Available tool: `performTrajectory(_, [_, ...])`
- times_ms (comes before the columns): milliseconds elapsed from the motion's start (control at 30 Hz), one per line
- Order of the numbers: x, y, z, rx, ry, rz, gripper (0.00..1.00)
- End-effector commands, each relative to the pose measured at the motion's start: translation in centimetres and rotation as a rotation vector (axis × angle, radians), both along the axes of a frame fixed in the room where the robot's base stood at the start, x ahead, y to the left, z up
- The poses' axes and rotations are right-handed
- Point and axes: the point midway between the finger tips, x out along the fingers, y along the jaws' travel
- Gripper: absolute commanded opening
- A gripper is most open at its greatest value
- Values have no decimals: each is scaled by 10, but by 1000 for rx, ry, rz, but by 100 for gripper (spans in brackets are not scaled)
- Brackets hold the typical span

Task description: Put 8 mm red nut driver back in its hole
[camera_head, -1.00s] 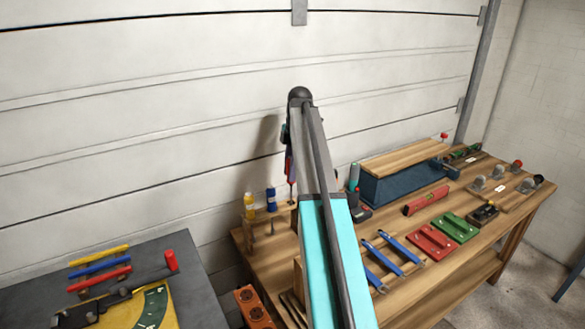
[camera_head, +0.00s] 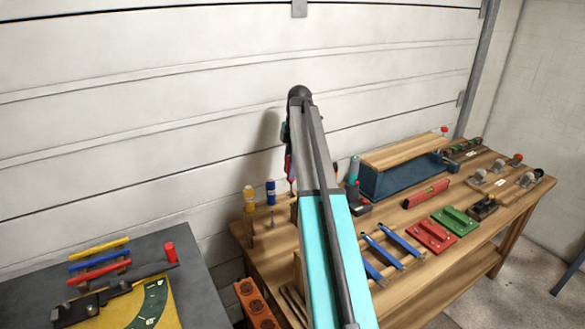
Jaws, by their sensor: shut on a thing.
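The red nut driver (camera_head: 289,168) hangs upright, handle up, just left of my arm. My gripper (camera_head: 285,140) is shut on it near the handle's top; the arm hides most of the jaws. The driver is above the right part of a small wooden rack (camera_head: 262,213) on the bench.
A dark box with a wooden lid (camera_head: 390,180), a red level (camera_head: 425,194) and blue-handled tools (camera_head: 396,250) lie on the bench (camera_head: 390,290) to the right. A grey table (camera_head: 190,275) with coloured bars is at the left. The garage wall is close behind.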

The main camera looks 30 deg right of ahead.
Motion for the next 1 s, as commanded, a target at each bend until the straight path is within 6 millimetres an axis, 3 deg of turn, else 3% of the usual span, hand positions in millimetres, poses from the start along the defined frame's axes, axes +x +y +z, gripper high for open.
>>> performTrajectory(1000, [0,0,-35,0,0,0,1])
